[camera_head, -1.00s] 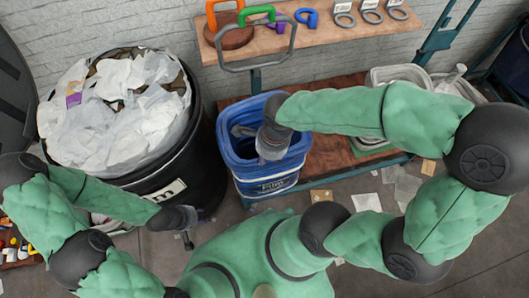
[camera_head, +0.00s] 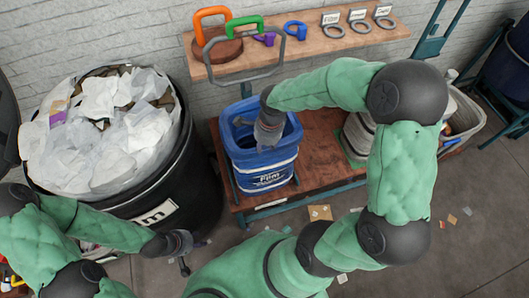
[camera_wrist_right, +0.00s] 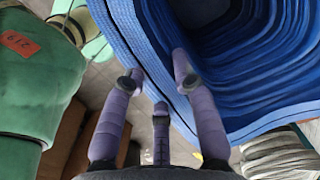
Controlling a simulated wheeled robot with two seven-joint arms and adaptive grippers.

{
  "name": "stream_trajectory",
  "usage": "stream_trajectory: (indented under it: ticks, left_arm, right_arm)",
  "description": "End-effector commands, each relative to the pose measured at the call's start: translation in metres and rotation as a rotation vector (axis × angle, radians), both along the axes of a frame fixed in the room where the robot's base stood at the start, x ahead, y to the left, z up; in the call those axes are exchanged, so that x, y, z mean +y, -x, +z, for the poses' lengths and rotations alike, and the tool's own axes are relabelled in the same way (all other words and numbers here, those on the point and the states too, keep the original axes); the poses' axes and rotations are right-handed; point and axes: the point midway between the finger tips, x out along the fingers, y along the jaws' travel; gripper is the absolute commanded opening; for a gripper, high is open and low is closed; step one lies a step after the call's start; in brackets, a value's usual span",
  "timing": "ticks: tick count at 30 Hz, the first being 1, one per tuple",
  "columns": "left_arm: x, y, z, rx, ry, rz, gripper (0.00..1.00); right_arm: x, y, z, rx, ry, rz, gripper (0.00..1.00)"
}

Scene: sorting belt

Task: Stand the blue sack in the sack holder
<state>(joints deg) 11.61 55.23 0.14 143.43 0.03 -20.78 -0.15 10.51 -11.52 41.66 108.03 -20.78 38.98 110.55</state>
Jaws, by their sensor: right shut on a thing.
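The blue sack (camera_head: 263,170) is open-topped, upright and printed with white lettering. It appears in front of or over the brown cart deck, and I cannot tell whether it rests there. My right gripper (camera_head: 266,133) is at its rim. In the right wrist view, the gripper fingers (camera_wrist_right: 158,84) are shut on the layered rim of the sack (camera_wrist_right: 225,60). A grey metal loop (camera_head: 283,48), which looks like the sack holder, stands above and behind the sack. My left gripper (camera_head: 184,251) is low beside the black barrel, away from the sack; its fingers are too small to read.
The black barrel (camera_head: 192,185) full of white paper stands left of the sack. The cart deck (camera_head: 318,150) has bare room right of the sack. A wooden shelf (camera_head: 310,50) behind holds coloured handles and labelled rings. A pale bin (camera_head: 468,115) stands at the right.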

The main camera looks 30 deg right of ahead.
Motion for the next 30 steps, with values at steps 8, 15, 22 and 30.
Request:
stream_trajectory:
  ticks: [8, 15, 22, 30]
  left_arm:
    - [0.000, 0.000, -0.011, 0.000, 0.000, 0.000, 0.40]
    - [0.000, 0.000, -0.013, 0.000, 0.000, 0.000, 0.40]
    - [0.000, 0.000, -0.012, 0.000, 0.000, 0.000, 0.40]
    - [0.000, 0.000, -0.012, 0.000, 0.000, 0.000, 0.40]
  right_arm:
    - [-0.004, -0.006, -0.031, 0.004, 0.000, 0.001, 0.00]
    - [-0.004, -0.006, -0.040, 0.000, 0.000, 0.000, 0.00]
    - [-0.004, -0.006, -0.040, 0.001, 0.000, 0.000, 0.51]
    - [-0.004, -0.006, -0.038, 0.001, 0.000, 0.000, 0.51]
